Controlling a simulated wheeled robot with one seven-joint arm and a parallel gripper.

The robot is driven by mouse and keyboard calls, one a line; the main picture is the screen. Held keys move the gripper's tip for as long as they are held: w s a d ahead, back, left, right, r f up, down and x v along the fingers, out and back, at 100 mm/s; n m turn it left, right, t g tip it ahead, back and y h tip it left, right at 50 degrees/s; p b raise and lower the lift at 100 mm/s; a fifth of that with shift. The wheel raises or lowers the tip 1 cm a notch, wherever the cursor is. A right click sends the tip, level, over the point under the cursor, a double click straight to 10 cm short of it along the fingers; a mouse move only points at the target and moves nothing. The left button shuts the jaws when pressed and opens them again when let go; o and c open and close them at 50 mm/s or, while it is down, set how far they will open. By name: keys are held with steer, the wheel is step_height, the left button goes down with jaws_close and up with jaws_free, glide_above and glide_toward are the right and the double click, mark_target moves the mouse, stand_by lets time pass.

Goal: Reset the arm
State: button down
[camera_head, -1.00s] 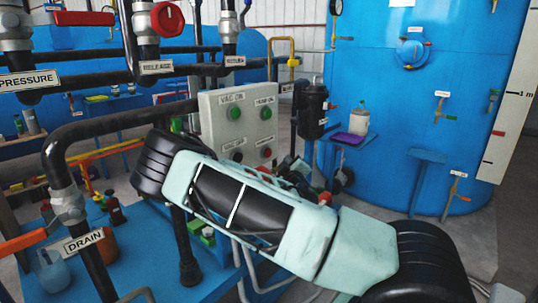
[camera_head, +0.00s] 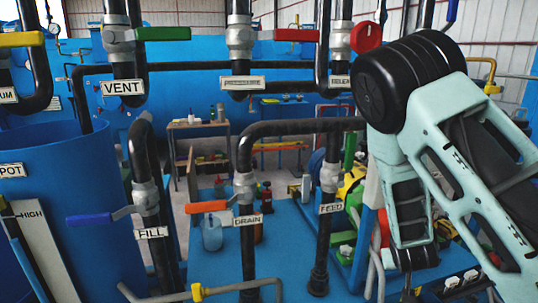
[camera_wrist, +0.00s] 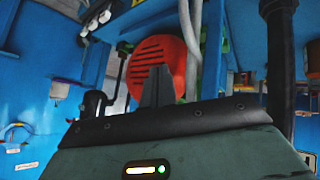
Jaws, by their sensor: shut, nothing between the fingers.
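My arm fills the right side of the head view, its black joint raised high and its pale green links angled down to the right. My gripper's end cannot be made out there. In the wrist view my gripper (camera_wrist: 157,88) shows as a narrow grey pair of fingers, closed together and empty. Behind the fingers is a red round slotted cover (camera_wrist: 158,62); I cannot tell how far away it is.
Pipes with lever valves stand in front, among them the blue FILL lever (camera_head: 90,219), orange DRAIN lever (camera_head: 206,207) and green VENT lever (camera_head: 162,34). A red round knob (camera_head: 366,37) sits beside my arm. A blue tank (camera_head: 60,165) stands at left.

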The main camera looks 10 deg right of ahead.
steer(key=s+a+r+n+g+y, duration=0.1)
steer(key=s+a+r+y, duration=0.15)
steer(key=a, duration=0.55)
steer(key=s+a+r+n+g+y, duration=0.1)
steer(key=s+a+n+y, duration=0.15)
steer(key=a, duration=0.45)
steer(key=s+a+r+g+y, duration=0.2)
steer(key=s+a, duration=0.1)
steer(key=a, duration=0.5)
steer(key=s+a+r+n+g, duration=0.1)
steer(key=s+a+r+n, duration=0.2)
steer(key=s, duration=0.6)
steer(key=s+a+r+n+g, duration=0.1)
steer(key=s+a+r+n, duration=0.3)
steer(key=s+r, duration=0.3)
steer(key=shift+s+r+g, duration=0.2)
steer(key=shift+s+g, duration=0.2)
steer(key=shift+s, duration=0.6)
